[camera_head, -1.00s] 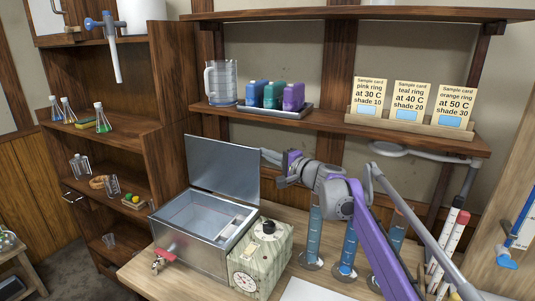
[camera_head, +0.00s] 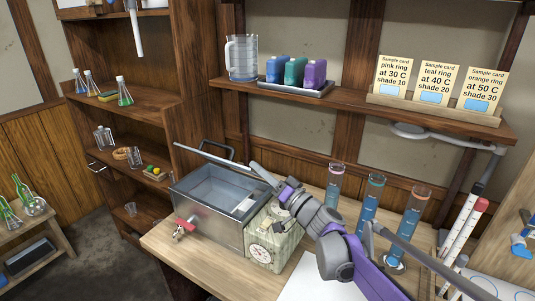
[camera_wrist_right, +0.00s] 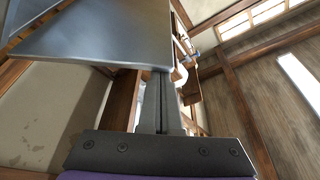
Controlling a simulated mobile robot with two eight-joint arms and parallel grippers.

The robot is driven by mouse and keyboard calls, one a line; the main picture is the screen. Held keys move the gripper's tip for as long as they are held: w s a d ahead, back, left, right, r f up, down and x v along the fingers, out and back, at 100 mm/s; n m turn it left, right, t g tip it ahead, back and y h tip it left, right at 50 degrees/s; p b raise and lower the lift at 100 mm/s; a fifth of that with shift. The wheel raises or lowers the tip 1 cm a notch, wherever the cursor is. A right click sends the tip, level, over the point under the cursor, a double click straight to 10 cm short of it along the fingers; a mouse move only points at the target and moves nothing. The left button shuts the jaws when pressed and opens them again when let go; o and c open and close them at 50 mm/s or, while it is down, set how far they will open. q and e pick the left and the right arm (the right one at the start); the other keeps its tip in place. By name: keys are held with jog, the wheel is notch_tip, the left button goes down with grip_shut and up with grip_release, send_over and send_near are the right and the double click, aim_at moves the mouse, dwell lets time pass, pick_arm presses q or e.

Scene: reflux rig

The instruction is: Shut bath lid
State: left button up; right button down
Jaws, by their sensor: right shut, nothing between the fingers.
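The metal bath (camera_head: 212,222) stands on the wooden table, its inside visible. Its lid (camera_head: 212,157) is raised at an angle above the back of the bath, seen nearly edge-on, with a dark handle (camera_head: 222,147) behind it. My right gripper (camera_head: 257,169) is shut and empty at the right end of the lid; whether it touches the lid I cannot tell. In the right wrist view the lid (camera_wrist_right: 95,38) is a broad grey plate just past the shut fingertips (camera_wrist_right: 159,78). My left gripper is not in view.
A control box with a dial (camera_head: 262,254) adjoins the bath's right side, and a red-handled tap (camera_head: 184,226) its front. Tall cylinders with blue liquid (camera_head: 369,208) stand right of my arm. A shelf (camera_head: 350,108) with cards and bottles hangs above.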

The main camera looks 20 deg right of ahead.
jog(key=shift+s+a+f+n+y+b, duration=0.2)
jog(key=shift+s+a+f+n+b, duration=0.3)
jog(key=shift+f, duration=0.75)
jog(key=shift+s+a+f+n+y+b, duration=0.25)
jog(key=shift+s+a+f+n, duration=0.35)
jog(key=shift+f, duration=0.65)
jog(key=shift+s+a+f+n+y+b, duration=0.15)
jog(key=shift+s+a+f+n+b, duration=0.35)
jog(key=shift+f, duration=0.75)
jog(key=shift+r, duration=0.1)
